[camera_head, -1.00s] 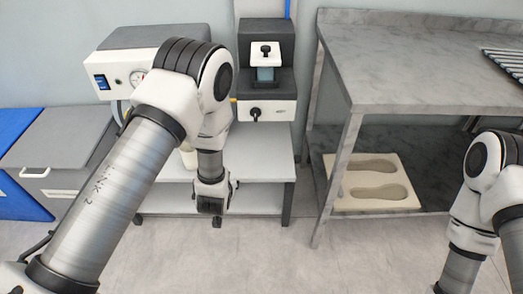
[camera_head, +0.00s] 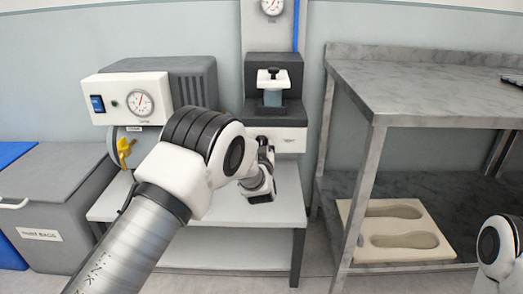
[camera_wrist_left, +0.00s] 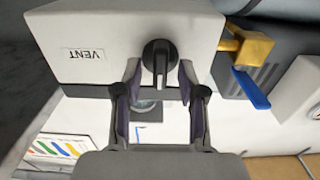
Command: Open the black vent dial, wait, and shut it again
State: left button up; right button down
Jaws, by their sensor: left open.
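The black vent dial (camera_wrist_left: 160,60) sits on the front of a white box (camera_wrist_left: 85,40) labelled VENT, seen in the left wrist view. My left gripper (camera_wrist_left: 159,82) is open, with a finger on either side of the dial's lower part. I cannot tell whether either finger touches it. In the head view my left gripper (camera_head: 265,165) is at the front of the vent machine (camera_head: 288,138) and covers the dial there. My right arm shows at the lower right, but its gripper is outside the views.
A white control unit with a gauge (camera_head: 140,102) is on the left, with a yellow valve (camera_head: 124,148) below it. The valve also shows beside the box in the left wrist view (camera_wrist_left: 252,46). A steel bench (camera_head: 425,92) stands right, with an insole mould (camera_head: 400,232) on its lower shelf.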

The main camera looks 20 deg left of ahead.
pick_arm(q)
grip_shut()
jog(key=shift+r, duration=0.1)
jog(key=shift+m+p, duration=0.95)
jog(key=shift+m, duration=0.15)
jog(key=m+p, duration=0.2)
jog(key=m, duration=0.1)
jog(key=shift+d, duration=0.1)
jog(key=m+p, duration=0.1)
jog(key=m, duration=0.2)
jog(key=m+p, duration=0.1)
jog(key=m, duration=0.2)
jog(key=shift+w+d+m, duration=0.1)
jog(key=shift+m, duration=0.3)
jog(key=m, duration=0.2)
jog(key=m+p, duration=0.1)
jog(key=m, duration=0.2)
jog(key=shift+f+m+p, duration=0.3)
jog(key=shift+m, duration=0.1)
